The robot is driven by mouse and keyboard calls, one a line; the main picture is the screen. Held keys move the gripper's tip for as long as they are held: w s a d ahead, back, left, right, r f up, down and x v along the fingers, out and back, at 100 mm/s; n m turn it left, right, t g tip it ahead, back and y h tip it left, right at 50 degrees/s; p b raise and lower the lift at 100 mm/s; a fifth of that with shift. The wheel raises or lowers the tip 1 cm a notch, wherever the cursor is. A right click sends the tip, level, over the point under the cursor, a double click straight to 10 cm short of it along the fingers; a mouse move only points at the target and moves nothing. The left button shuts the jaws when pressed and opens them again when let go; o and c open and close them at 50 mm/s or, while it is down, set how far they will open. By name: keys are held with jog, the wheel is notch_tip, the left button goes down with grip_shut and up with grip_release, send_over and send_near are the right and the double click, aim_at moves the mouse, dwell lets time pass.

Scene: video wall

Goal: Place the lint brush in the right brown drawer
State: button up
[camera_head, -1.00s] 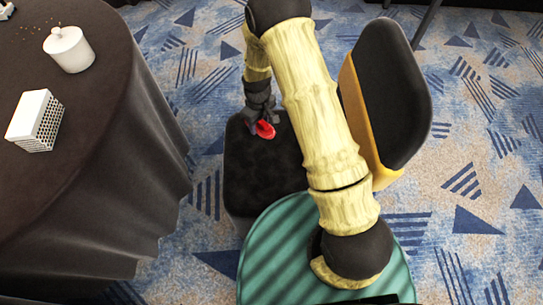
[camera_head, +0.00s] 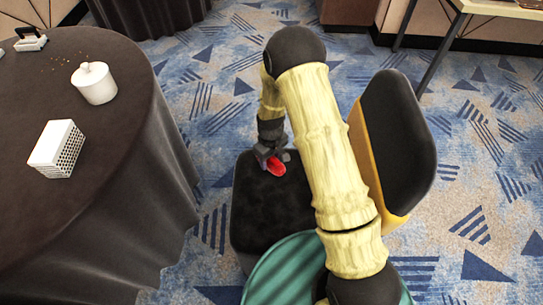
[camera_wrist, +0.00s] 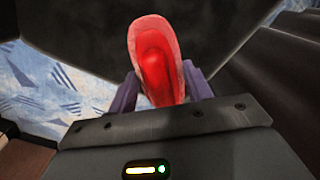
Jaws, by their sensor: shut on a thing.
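My gripper (camera_head: 272,157) is shut on a red oblong thing, which looks like the lint brush (camera_head: 276,167). It is held over the black seat of a chair. In the wrist view the lint brush (camera_wrist: 158,62) is a glossy red oval with a paler rim, upright between the fingers of my gripper (camera_wrist: 160,95). Its far end sticks out beyond the fingers. No brown drawer shows in either view.
The chair has a black seat (camera_head: 262,215) and a black, yellow-edged backrest (camera_head: 398,140) close to my arm. A round dark-clothed table (camera_head: 120,165) stands at left, with a white jar (camera_head: 94,84) and white box (camera_head: 58,149). Patterned carpet (camera_head: 470,200) is clear at right.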

jog(key=s+d+r+m+p, duration=0.3)
jog(key=d+p, duration=0.3)
jog(key=p, duration=0.5)
jog(key=s+d+r+m+p, duration=0.3)
jog(key=d+m+p, duration=0.2)
jog(key=p, duration=0.5)
jog(key=shift+d+r+p, duration=0.2)
jog(key=shift+d+p, duration=0.2)
jog(key=shift+d, duration=0.65)
